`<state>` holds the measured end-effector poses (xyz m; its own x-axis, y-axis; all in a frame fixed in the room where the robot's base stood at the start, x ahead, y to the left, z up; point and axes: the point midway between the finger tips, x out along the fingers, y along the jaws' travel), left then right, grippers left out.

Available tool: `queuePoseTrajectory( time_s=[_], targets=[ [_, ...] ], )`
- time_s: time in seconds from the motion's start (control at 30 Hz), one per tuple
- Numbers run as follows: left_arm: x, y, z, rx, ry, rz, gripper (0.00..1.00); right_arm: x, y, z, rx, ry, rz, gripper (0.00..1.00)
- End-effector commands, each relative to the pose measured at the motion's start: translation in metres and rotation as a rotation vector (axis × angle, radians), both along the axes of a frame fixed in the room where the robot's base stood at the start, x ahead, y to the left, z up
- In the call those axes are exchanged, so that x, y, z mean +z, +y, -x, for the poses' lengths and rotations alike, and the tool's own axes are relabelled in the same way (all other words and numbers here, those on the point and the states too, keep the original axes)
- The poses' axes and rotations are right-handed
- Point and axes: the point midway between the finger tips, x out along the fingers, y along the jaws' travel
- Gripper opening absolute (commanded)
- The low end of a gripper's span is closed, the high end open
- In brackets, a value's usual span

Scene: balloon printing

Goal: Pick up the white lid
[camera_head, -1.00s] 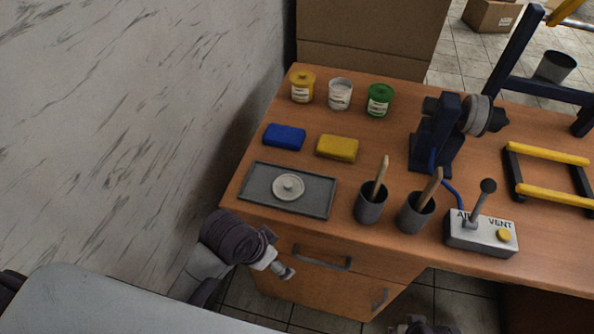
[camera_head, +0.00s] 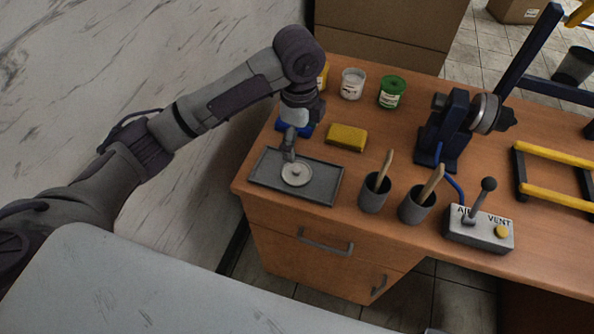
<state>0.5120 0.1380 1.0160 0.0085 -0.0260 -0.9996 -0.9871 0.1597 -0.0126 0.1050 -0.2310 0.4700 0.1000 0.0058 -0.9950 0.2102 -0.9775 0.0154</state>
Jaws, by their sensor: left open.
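The white lid (camera_head: 297,174) is a round disc with a small knob, lying flat on the grey rectangular tray (camera_head: 325,192) near the table's front left. My left gripper (camera_head: 290,156) points down over the tray, at the far left edge of the lid. It is open, and its fingertips are small and partly overlap the lid in view, so I cannot tell whether they touch it. My right gripper is not in view.
A blue block (camera_head: 288,128), partly hidden by my left arm, and a yellow block (camera_head: 346,137) lie behind the tray. White (camera_head: 353,84) and green (camera_head: 391,92) jars stand at the back. Two dark cups (camera_head: 374,194) with wooden sticks stand right of the tray.

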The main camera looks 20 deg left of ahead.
Motion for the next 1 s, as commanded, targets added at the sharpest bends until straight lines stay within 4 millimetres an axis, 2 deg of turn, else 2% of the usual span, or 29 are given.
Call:
queuePoseTrajectory(
  time_s=[0.07, 0.17, 0.27, 0.5, 0.6, 0.83, 1.0],
  targets=[
    [0.011, 0.007, -0.007, -0.019, 0.006, -0.019, 1.0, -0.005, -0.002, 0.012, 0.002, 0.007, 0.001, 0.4],
    [0.011, 0.011, -0.009, -0.03, 0.013, -0.029, 1.0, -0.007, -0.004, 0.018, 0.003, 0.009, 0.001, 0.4],
    [-0.002, 0.011, -0.008, -0.032, 0.017, -0.028, 1.0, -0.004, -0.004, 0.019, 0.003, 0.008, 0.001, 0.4],
    [-0.049, 0.011, -0.008, -0.03, 0.016, -0.028, 1.0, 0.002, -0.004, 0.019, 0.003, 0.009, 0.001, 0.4],
    [-0.062, 0.011, -0.008, -0.031, 0.013, -0.027, 1.0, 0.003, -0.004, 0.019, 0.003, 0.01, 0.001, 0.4],
    [-0.078, 0.011, -0.008, -0.031, 0.012, -0.028, 1.0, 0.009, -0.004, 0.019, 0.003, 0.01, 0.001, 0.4],
    [-0.104, 0.011, -0.007, -0.03, 0.013, -0.028, 1.0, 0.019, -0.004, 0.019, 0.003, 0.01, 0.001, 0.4]
  ],
)
